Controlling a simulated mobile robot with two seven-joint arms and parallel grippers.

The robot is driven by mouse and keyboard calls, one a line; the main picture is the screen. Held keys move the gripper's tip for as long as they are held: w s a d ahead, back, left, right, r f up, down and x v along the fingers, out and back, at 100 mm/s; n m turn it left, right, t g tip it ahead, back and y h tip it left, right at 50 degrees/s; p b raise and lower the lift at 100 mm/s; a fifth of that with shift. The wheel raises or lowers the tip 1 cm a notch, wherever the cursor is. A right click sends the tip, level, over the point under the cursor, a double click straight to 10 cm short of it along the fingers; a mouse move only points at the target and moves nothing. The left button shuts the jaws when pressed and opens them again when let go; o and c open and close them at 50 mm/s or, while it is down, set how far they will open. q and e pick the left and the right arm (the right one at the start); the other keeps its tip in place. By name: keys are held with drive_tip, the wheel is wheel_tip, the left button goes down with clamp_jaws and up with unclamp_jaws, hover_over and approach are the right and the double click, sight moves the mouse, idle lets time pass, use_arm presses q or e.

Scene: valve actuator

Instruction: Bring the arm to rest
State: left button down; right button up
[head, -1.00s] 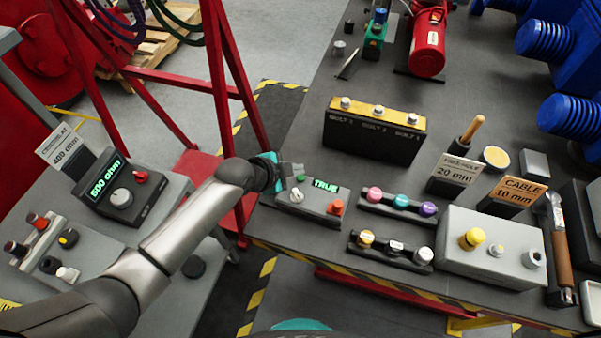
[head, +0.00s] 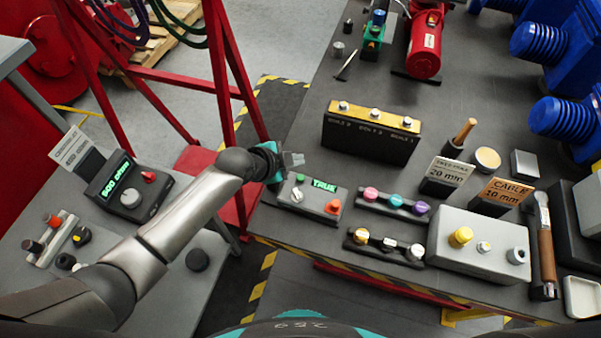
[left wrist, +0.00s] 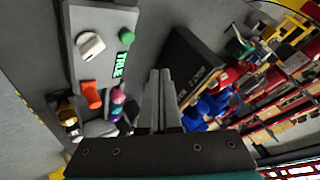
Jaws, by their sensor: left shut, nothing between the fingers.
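My left gripper (head: 294,159) is shut and empty. In the head view it is just above and behind the left end of the grey control box (head: 312,198), which has a green "TRUE" display, a green button, a white knob and a red-orange button. In the left wrist view the shut fingers (left wrist: 160,95) point away from the camera, with the control box (left wrist: 97,45) to their left. I see no contact between fingers and box. My right gripper is not in view.
A black block (head: 371,137) with a yellow top stands behind the box. A button row (head: 395,203), a second row (head: 386,247) and a grey box (head: 478,255) lie to the right. Red frame posts (head: 222,90) rise behind my left arm.

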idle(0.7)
use_arm(q)
drive_tip(key=s+a+r+n+g+y, duration=0.1)
drive_tip(key=s+a+r+n+y, duration=0.1)
drive_tip(key=s+a+n, duration=0.45)
drive_tip(key=s+a+r+n+g+y, duration=0.15)
drive_tip(key=s+a+n, duration=0.25)
drive_tip(key=s, duration=0.6)
drive_tip(key=s+a+r+n+g+y, duration=0.1)
drive_tip(key=s+a+r+n+y, duration=0.2)
drive_tip(key=s+a+n, duration=0.35)
wheel_tip(320, 180, down, 29)
drive_tip(key=s+d+m+b, duration=0.2)
drive_tip(key=b, duration=0.7)
drive_tip(key=s+a+f+g+b, duration=0.1)
drive_tip(key=s+f+b, duration=0.4)
drive_tip(key=f, duration=0.8)
drive_tip(key=s+a+f+g+b, duration=0.1)
drive_tip(key=s+f+b, duration=0.3)
drive_tip(key=s+f, duration=0.7)
drive_tip(key=shift+s+a+f+b, duration=0.15)
drive_tip(key=shift+a+f+b, duration=0.2)
drive_tip(key=shift+f, duration=0.55)
